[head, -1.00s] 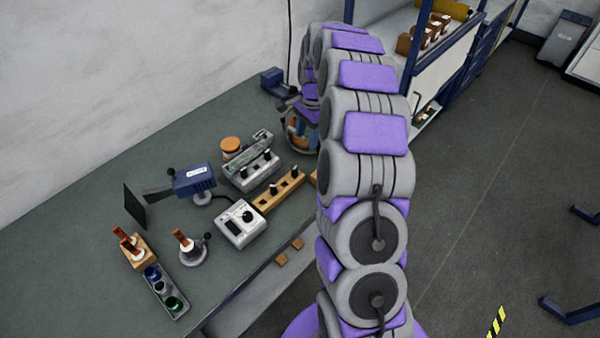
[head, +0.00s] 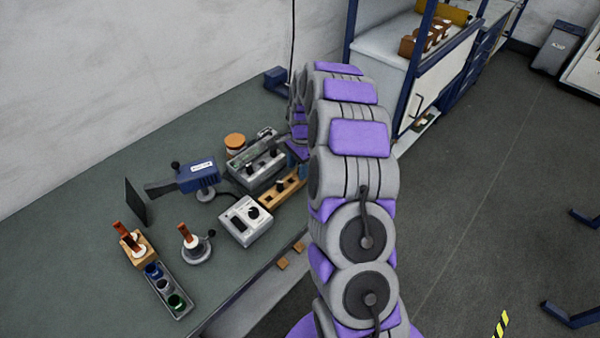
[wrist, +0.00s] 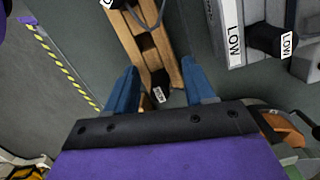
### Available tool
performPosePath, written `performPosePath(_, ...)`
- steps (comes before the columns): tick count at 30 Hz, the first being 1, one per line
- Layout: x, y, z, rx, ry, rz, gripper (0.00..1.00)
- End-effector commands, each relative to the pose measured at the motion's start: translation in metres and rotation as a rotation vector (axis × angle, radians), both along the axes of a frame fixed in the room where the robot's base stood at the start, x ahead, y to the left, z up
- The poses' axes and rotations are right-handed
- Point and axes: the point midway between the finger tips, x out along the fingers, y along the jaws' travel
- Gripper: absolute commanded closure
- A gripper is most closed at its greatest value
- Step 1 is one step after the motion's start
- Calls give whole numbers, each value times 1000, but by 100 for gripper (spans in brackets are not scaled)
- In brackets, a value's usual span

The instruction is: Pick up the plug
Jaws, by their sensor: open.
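A black plug (wrist: 157,79) with a small white label sits in a wooden rack (wrist: 176,61) in the wrist view. My gripper (wrist: 160,73) is open, its two blue fingers apart with the plug and rack showing between them. I cannot tell how far above the plug the fingertips are. Another dark piece with a white label shows at the top edge of the rack. In the head view the wooden rack (head: 268,200) lies near the bench's front edge, partly hidden by my arm, which also hides most of my gripper.
A grey box with LOW labels (wrist: 232,30) stands right of the rack in the wrist view. In the head view, a grey meter box (head: 245,221), a blue tool (head: 197,175) and a grey unit with black knobs (head: 257,163) are nearby. The bench (head: 75,245) is clear at left.

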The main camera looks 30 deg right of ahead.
Motion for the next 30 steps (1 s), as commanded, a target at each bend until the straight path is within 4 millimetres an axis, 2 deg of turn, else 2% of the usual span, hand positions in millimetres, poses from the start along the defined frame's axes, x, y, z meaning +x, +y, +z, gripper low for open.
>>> performPosePath(6,1,-12,-3,11,-1,-2,46)
performPosePath(11,1,-16,-3,15,-1,-4,62)
performPosePath(23,0,-1,-1,2,-2,-1,100)
performPosePath(30,1,-7,-2,12,0,-2,100)
